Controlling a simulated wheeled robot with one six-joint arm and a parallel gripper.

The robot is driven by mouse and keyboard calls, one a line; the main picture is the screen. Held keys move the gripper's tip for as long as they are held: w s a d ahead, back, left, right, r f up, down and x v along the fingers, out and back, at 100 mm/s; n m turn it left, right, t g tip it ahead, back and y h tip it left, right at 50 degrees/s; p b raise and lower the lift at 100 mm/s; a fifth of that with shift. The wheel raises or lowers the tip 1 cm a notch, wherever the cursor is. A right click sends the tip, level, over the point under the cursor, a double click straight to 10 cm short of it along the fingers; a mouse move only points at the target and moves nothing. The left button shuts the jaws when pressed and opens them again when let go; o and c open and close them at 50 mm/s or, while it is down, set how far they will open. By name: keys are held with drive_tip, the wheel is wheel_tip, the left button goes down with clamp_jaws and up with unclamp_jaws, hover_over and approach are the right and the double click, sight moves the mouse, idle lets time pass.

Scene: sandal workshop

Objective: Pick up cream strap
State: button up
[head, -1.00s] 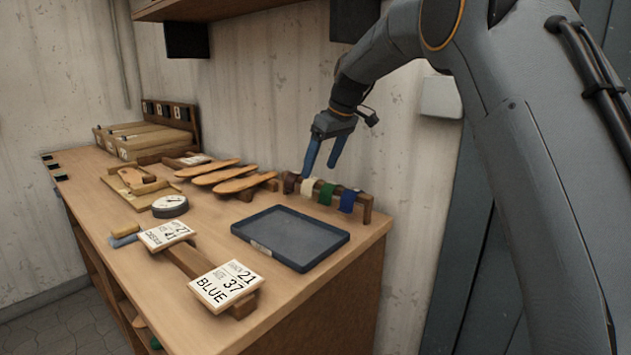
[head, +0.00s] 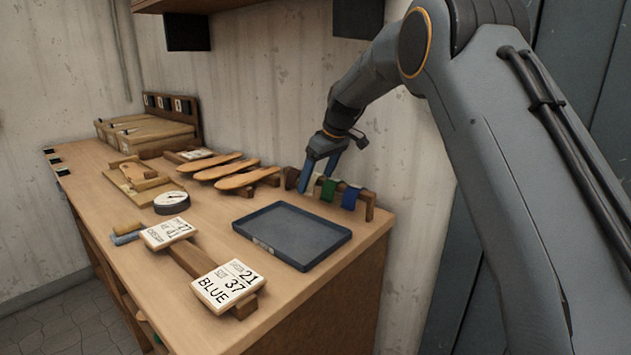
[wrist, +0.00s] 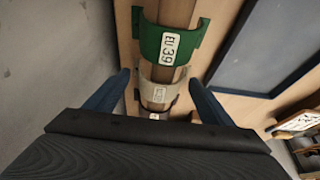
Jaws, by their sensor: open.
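The cream strap (wrist: 160,92) hangs over a wooden rail in the wrist view, with a small white label on it. In the head view the cream strap (head: 312,183) is mostly hidden behind my fingers. My gripper (head: 320,177) is low at the strap rack, pointing down. In the wrist view my gripper (wrist: 158,90) is open, with one blue finger on each side of the cream strap. I cannot tell whether the fingers touch it. The green strap (wrist: 172,45), labelled EU 39, hangs beside it on the same rail.
A blue strap (head: 350,198) hangs at the right of the rack (head: 369,207). A dark strap (wrist: 157,116) sits past the cream one. A blue-grey tray (head: 340,240) lies in front.

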drive_tip(key=c, duration=0.6)
drive_tip(key=shift+o, duration=0.2)
drive_tip(key=shift+r, duration=0.1)
